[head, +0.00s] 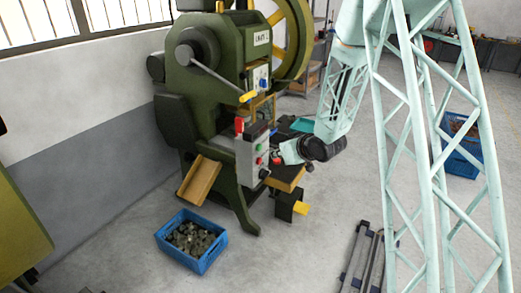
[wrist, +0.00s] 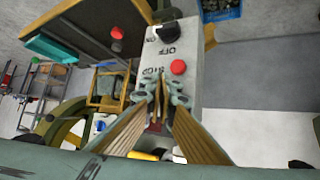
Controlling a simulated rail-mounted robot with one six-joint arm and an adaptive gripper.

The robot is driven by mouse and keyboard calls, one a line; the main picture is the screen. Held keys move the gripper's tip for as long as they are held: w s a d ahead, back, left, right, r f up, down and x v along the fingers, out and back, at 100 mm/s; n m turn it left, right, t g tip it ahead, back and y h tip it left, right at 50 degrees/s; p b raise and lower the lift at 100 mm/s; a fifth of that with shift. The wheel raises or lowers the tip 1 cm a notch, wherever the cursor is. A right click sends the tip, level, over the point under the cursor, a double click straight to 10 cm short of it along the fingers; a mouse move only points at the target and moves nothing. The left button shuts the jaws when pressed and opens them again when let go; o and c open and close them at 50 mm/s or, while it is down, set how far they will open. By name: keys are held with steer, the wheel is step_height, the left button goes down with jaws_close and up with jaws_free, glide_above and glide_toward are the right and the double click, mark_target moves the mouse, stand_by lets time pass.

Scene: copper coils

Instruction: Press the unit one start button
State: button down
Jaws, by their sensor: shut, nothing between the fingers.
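The grey control box (head: 250,163) stands at the front of a green press (head: 208,88), which bears a small white label that I read as "UNIT 1". In the wrist view the box (wrist: 193,45) carries a black knob (wrist: 168,32) by ON and OFF lettering, a red button (wrist: 178,67), and a STOP label. My gripper (wrist: 161,82) is shut and empty, its fingertips in front of the box face beside the STOP label. The fingers hide that part of the face, and no green button shows there. Contact cannot be told.
A blue crate of metal pieces (head: 191,241) stands on the floor below the press. Dark rails (head: 362,258) lie on the floor at right. Open floor lies between.

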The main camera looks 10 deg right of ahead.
steer(key=shift+s+d, duration=0.6)
steer(key=shift+d, duration=0.15)
steer(key=shift+r, duration=0.1)
steer(key=s+d+r+m+g+h, duration=0.1)
steer(key=s+d+r+h, duration=0.15)
steer(key=s+r, duration=0.85)
steer(key=s+d+r+m+g+h, duration=0.1)
steer(key=s+d+r+m+h, duration=0.15)
steer(key=s+r, duration=0.8)
steer(key=s+a+r+g, duration=0.1)
steer(key=s+a+r, duration=0.1)
steer(key=s, duration=1.1)
steer(key=s+a+r+g+y, duration=0.1)
steer(key=s+a+r, duration=0.1)
steer(key=s, duration=1.1)
steer(key=s+a+r+g, duration=0.2)
steer(key=s+r, duration=0.1)
steer(key=s, duration=1)
steer(key=shift+a+m, duration=0.15)
steer(key=shift+m, duration=0.2)
